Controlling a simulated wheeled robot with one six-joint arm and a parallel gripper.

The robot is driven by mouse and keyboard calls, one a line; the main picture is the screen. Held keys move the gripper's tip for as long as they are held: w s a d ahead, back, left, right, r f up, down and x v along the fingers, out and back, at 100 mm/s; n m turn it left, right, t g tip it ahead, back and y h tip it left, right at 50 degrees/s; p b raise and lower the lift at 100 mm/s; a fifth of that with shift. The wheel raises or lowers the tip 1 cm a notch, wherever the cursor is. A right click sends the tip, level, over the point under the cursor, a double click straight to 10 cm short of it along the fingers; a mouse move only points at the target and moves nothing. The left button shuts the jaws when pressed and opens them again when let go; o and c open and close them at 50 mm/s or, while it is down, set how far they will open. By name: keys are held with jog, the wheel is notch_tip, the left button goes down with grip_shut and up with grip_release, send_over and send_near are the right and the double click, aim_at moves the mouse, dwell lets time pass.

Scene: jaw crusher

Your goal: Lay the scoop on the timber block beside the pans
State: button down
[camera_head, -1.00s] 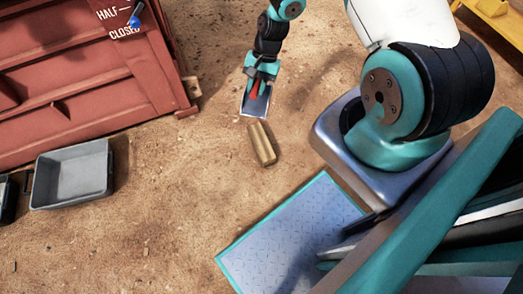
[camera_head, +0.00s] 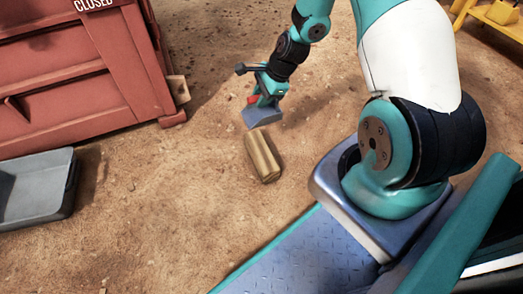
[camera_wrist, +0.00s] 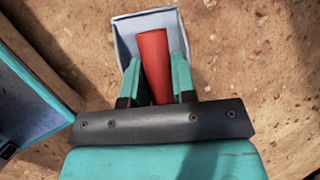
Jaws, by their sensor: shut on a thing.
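The scoop has a red handle and a grey-blue metal pan (camera_head: 262,117). My gripper (camera_head: 268,92) is shut on the red handle, which shows between the fingertips (camera_wrist: 157,84) in the wrist view. The scoop (camera_wrist: 153,48) points away from the gripper there. The block does not show in the wrist view. One grey pan (camera_head: 32,190) is at the left, cut off by the frame.
The red crusher body (camera_head: 75,75) stands at the upper left, with a small wooden piece (camera_head: 179,90) at its corner. A yellow frame (camera_head: 495,18) is at the upper right. Bare dirt lies between the pan and the block.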

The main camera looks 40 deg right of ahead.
notch_tip(320, 180, down, 19)
jog(key=b, duration=1.1)
jog(key=shift+r, duration=0.1)
jog(key=c, duration=0.9)
grip_release()
